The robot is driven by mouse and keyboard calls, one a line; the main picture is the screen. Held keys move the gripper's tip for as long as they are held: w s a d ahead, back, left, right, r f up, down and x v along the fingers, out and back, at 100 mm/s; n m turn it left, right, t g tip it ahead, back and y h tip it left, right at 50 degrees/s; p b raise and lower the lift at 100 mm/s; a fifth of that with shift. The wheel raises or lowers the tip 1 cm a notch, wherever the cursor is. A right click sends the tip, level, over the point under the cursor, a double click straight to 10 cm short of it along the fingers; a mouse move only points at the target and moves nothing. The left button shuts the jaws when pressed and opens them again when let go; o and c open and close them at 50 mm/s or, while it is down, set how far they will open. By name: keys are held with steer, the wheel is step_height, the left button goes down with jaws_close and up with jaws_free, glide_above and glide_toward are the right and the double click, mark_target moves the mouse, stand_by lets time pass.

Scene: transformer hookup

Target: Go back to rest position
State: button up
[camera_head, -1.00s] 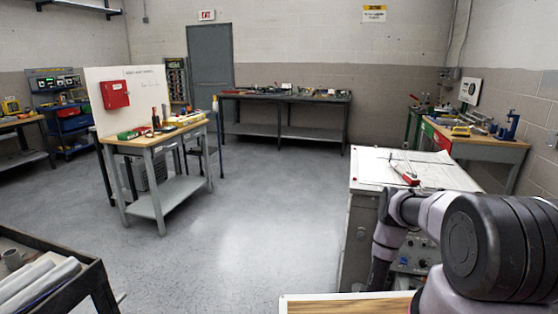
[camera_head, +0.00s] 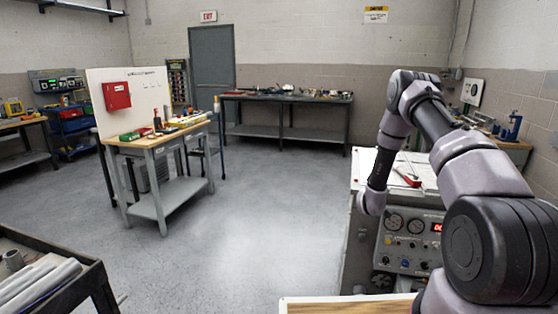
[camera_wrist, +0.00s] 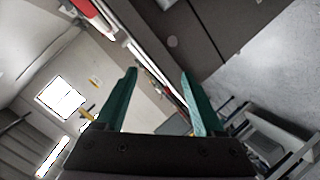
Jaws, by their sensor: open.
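My gripper (camera_wrist: 158,78) shows in the wrist view with its two green fingers apart and nothing between them. It is open and empty. In the head view my arm is raised and bent at the right, with its forearm hanging down in front of a grey cabinet (camera_head: 352,240) with a control panel (camera_head: 407,244). The gripper itself cannot be made out in the head view.
A red-handled tool (camera_head: 408,177) lies on papers on the cabinet top. A wooden table edge (camera_head: 345,306) is at the bottom. A workbench with a white board (camera_head: 130,92) stands left of centre. A dark cart (camera_head: 62,254) with pipes is at lower left. The middle floor is clear.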

steer(key=a+r+m+y, duration=0.2)
steer(key=a+r+m, duration=0.15)
steer(key=r, duration=1.55)
steer(key=s+a+r+m+g+y, duration=0.1)
steer(key=s+a+r, duration=0.1)
steer(key=s+r, duration=0.35)
steer(key=s+a+r+g+y, duration=0.1)
steer(key=s+a+r, duration=0.15)
steer(key=r, duration=0.65)
steer(key=s+a+r+m+g+y, duration=0.1)
steer(key=s+a+r, duration=0.1)
steer(key=s, duration=1.1)
steer(key=s+a+r+m+g+y, duration=0.1)
steer(key=s+r, duration=0.4)
steer(key=s, duration=0.8)
steer(key=s+a+r+m+g+y, duration=0.1)
steer(key=s+a+r+m, duration=0.2)
steer(key=s, duration=0.9)
steer(key=shift+s+a+r+g, duration=0.2)
steer(key=shift+s+r+g, duration=0.2)
steer(key=shift+r, duration=0.1)
